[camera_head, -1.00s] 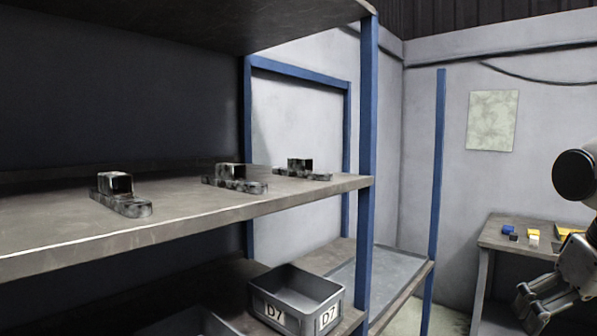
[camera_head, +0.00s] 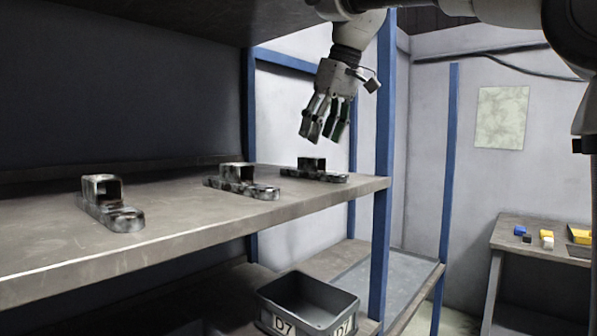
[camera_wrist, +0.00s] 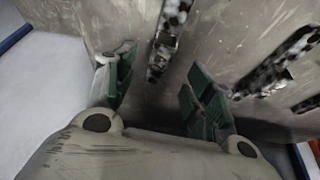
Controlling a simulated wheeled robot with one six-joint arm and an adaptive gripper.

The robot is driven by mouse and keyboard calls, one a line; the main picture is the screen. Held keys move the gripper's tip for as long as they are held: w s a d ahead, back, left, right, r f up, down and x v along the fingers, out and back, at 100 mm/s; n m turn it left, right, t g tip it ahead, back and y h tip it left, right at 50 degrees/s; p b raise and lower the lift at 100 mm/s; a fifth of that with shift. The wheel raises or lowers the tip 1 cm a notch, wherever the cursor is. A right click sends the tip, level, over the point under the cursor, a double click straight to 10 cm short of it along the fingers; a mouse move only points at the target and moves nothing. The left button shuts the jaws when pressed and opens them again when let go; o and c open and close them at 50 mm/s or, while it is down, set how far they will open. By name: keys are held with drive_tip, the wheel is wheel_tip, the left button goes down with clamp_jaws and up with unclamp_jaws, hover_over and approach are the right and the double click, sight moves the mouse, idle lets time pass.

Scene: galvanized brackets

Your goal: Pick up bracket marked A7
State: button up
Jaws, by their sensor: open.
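Three galvanized brackets stand on the grey shelf (camera_head: 205,228): a left one (camera_head: 108,203), a middle one (camera_head: 241,183) and a right one (camera_head: 314,170). No A7 marking can be read on any of them. My gripper (camera_head: 325,128) is open and empty, fingers down, above the shelf over the right bracket. In the wrist view, my gripper's green-padded fingers (camera_wrist: 158,95) are spread, and one bracket (camera_wrist: 164,45) lies beyond and between them. Another bracket (camera_wrist: 270,72) lies to the right, and part of a third shows at the right edge.
A blue post (camera_head: 383,200) stands at the shelf's right end, close to my arm. Another shelf board hangs above. A grey bin marked D7 (camera_head: 275,312) sits on the lower shelf. A workbench (camera_head: 505,232) with small coloured objects stands at the right.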

sight(312, 158)
drive_tip(key=shift+w+a+f, duration=0.15)
drive_tip(key=shift+a+f, duration=0.15)
drive_tip(key=shift+a, duration=0.05)
drive_tip(key=x, duration=0.6)
drive_tip(key=shift+w+f, duration=0.15)
drive_tip(key=shift+f, duration=0.2)
clamp_jaws()
